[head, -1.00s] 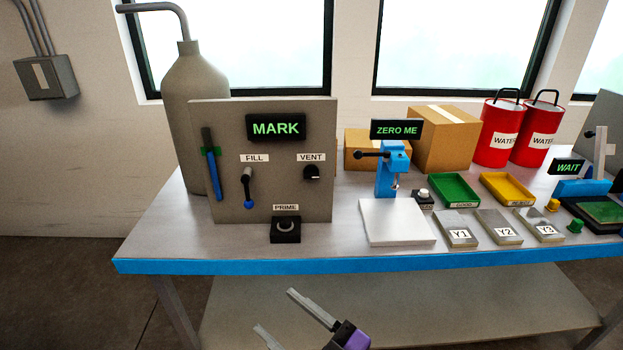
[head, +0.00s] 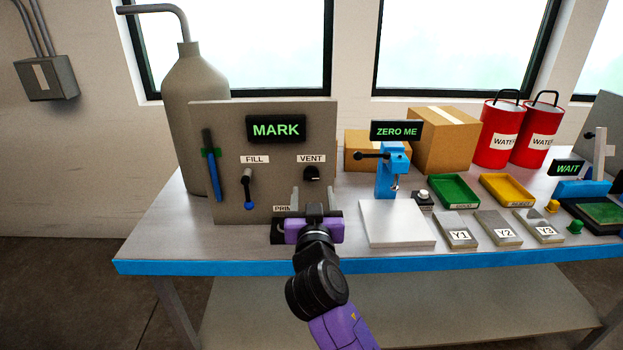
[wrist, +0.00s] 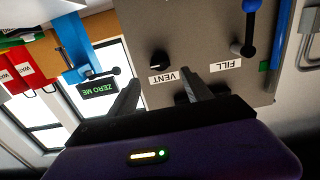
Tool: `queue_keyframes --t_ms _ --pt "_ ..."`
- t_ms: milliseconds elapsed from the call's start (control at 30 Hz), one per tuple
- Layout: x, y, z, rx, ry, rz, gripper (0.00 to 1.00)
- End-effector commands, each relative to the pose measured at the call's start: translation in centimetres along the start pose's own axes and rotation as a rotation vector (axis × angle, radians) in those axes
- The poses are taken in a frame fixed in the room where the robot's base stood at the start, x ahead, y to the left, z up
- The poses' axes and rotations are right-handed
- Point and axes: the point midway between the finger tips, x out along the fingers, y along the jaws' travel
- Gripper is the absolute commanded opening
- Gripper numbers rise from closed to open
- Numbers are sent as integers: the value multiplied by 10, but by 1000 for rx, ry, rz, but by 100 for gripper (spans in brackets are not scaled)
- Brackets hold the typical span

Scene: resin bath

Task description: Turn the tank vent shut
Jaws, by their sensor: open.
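The vent (head: 312,173) is a small black knob on the grey upright panel (head: 222,190), just below the VENT label. In the wrist view, which is turned upside down, the vent knob (wrist: 159,59) shows above its label, with a light mark on it. My gripper (head: 312,197) is open and empty in front of the panel, a little below the knob. Its fingers hide part of the PRIME label and button. In the wrist view my gripper (wrist: 160,95) has its two fingers apart, pointing toward the panel. The fingers do not appear to touch the knob.
The FILL lever (head: 248,188) with a blue tip is left of the knob. A display reading MARK (head: 276,128) is above. A blue stand (head: 391,172) with a black handle and a white plate (head: 397,223) are to the right. A grey tank (head: 196,80) stands behind.

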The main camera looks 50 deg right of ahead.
Motion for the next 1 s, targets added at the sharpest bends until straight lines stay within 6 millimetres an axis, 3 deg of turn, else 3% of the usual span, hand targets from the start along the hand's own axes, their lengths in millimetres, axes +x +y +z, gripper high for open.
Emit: queue_keyframes --t_ms 500,900,1000 --pt "67 -1 -2 4 1 -3 58" --pt "75 -1 0 3 2 -5 58" --pt "75 -1 0 3 2 -5 39"
